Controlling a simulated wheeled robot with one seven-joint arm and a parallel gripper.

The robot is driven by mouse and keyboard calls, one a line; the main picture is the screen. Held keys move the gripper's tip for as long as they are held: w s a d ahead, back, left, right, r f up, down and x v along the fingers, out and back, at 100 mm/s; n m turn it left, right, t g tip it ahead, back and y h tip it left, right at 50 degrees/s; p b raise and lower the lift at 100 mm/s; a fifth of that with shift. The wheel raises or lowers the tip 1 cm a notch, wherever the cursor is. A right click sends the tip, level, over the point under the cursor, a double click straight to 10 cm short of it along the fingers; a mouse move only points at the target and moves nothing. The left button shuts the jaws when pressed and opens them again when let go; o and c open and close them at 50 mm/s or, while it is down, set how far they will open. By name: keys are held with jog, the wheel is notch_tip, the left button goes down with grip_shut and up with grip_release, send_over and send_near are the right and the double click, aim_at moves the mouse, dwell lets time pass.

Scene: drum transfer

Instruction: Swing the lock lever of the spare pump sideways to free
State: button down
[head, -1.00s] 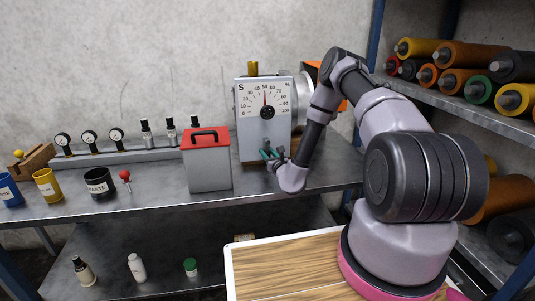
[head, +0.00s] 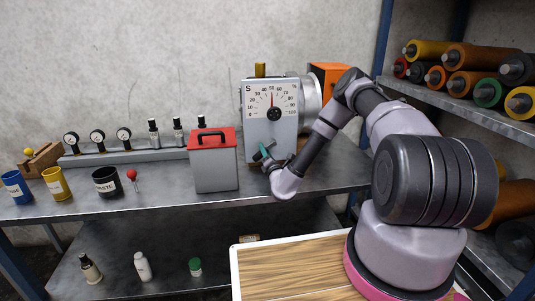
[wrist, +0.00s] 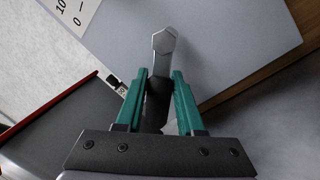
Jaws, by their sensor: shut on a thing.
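The spare pump (head: 271,135) is a grey box with a dial marked S on the bench in the head view. Its front fills the upper part of the wrist view (wrist: 225,45). My gripper (head: 263,154) is at the lower left of the pump's front, with green fingers tilted up and left. In the wrist view my gripper (wrist: 158,90) has its fingers on both sides of the lock lever (wrist: 164,42), a grey bar with a faceted end, and is shut on it. The lever's lower part is dark between the fingers. In the head view the gripper hides the lever.
Gauges, vials and cups line the bench to the left. A shelf of rollers (head: 460,75) is at right.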

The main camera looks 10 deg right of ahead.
jog(key=m, duration=0.1)
jog(key=r+m, duration=0.1)
jog(key=m, duration=0.1)
jog(key=m+h, duration=0.1)
jog(key=shift+a+r, duration=0.15)
jog(key=shift+a, duration=0.15)
jog(key=shift+a+r+m+t+h, duration=0.1)
jog(key=shift+r+m+h, duration=0.15)
jog(key=shift+m, duration=0.65)
jog(key=shift+r+m+t+h, duration=0.1)
jog(key=shift+r+m+h, duration=0.15)
jog(key=shift+m, duration=0.65)
jog(key=shift+a+r+m+t+h, duration=0.1)
jog(key=shift+r+m+h, duration=0.15)
jog(key=shift+m, duration=0.65)
jog(key=shift+r, duration=0.1)
jog(key=c, duration=0.5)
grip_release()
jog(key=shift+s+f, duration=0.35)
jog(key=shift+s, duration=1.4)
jog(key=shift+s+f, duration=0.35)
jog(key=shift+s, duration=1.45)
jog(key=shift+s+f, duration=0.35)
jog(key=shift+s, duration=1.4)
